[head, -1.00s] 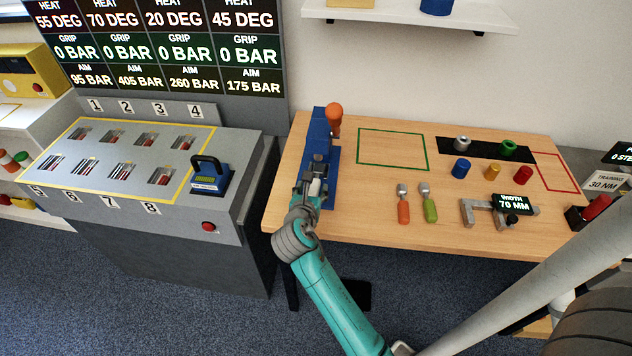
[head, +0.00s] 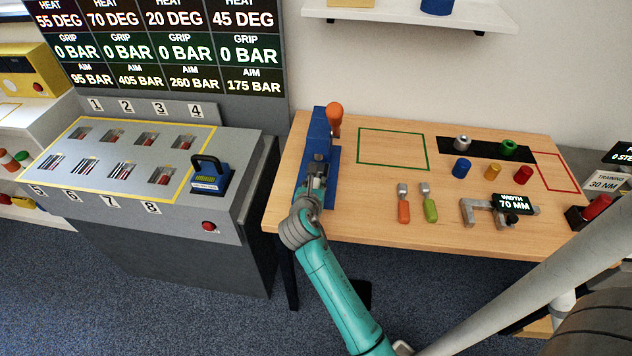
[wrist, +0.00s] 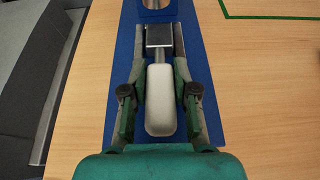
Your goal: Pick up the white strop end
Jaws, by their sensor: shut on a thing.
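The white strop end (wrist: 160,102) shows in the wrist view as a rounded white block between my gripper's fingers, with a metal rod and a square metal block just beyond it. My gripper (wrist: 160,88) is shut on the white strop end, one finger along each side. It is over the blue base plate (wrist: 209,98) on the left of the wooden table. In the head view my gripper (head: 316,186) is at the near end of the blue fixture (head: 318,135). My arm and gripper hide the white end there.
An orange-knobbed lever (head: 335,115) stands at the back of the fixture. To the right lie an orange-handled tool (head: 403,208), a green-handled tool (head: 430,207) and a grey caliper (head: 480,211). A green-outlined area (head: 392,149) is empty. The grey console (head: 130,165) stands left.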

